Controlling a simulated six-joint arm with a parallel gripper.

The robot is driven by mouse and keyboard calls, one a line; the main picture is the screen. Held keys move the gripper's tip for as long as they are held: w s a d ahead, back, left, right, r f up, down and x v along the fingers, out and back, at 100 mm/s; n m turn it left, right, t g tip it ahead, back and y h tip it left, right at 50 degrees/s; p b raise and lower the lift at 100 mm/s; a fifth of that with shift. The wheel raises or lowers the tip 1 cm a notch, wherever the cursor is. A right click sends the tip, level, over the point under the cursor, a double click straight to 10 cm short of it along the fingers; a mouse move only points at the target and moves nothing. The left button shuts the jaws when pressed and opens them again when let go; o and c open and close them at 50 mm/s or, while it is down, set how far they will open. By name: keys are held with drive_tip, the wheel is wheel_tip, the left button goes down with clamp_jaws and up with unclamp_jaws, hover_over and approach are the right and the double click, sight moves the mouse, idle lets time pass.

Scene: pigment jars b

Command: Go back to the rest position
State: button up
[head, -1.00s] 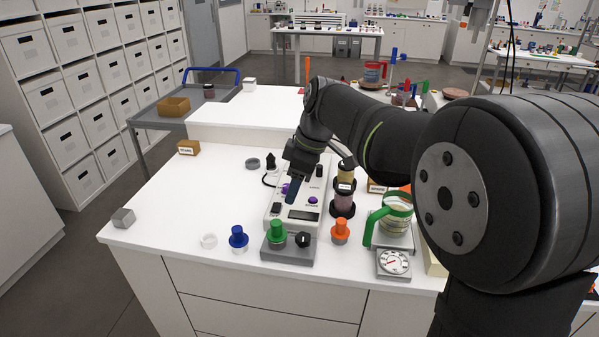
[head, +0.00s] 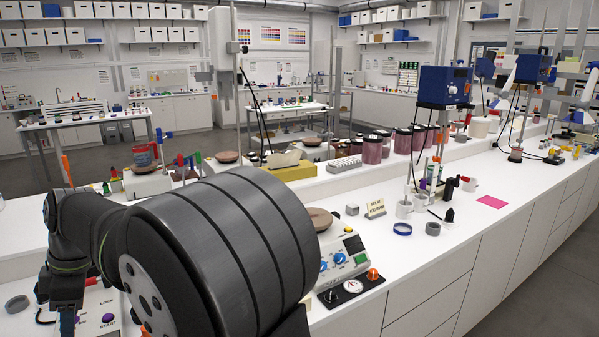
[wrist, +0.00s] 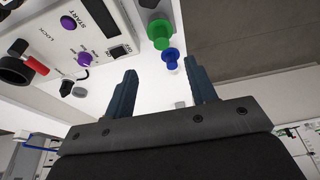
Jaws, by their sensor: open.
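My gripper (wrist: 159,95) shows in the wrist view with its two dark blue fingers spread apart and nothing between them. Beyond the fingers are a green knob (wrist: 160,34) and a blue knob (wrist: 171,57) over the white bench top. A white device panel (wrist: 60,35) with purple buttons fills the upper left of that view. In the head view my arm crosses the lower left, and one blue finger shows at the bottom edge near the panel with the START button (head: 108,319). The fingertips are out of the head view.
A device with blue knobs (head: 340,259) stands right of my arm. Several dark red jars (head: 372,149) line the raised shelf. The bench front at right has free room near a pink sheet (head: 492,202).

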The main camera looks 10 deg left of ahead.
drive_tip(key=x, duration=1.3)
drive_tip(key=shift+a+f, duration=0.1)
drive_tip(key=shift+f, duration=0.25)
drive_tip(key=shift+r, duration=0.1)
drive_tip(key=shift+r, duration=0.1)
drive_tip(key=v, duration=1.7)
drive_tip(key=x, duration=1.7)
drive_tip(key=shift+s+f, duration=0.1)
drive_tip(key=shift+f, duration=0.15)
wheel_tip(320, 180, up, 7)
drive_tip(key=shift+f, duration=0.15)
drive_tip(key=s+a+f+m, duration=0.1)
drive_tip(key=s+a+m, duration=0.1)
drive_tip(key=s+a, duration=0.2)
drive_tip(key=shift+s+a+f+t, duration=0.2)
drive_tip(key=shift+s+a+t, duration=0.2)
drive_tip(key=shift+a, duration=0.5)
drive_tip(key=shift+c, duration=0.2)
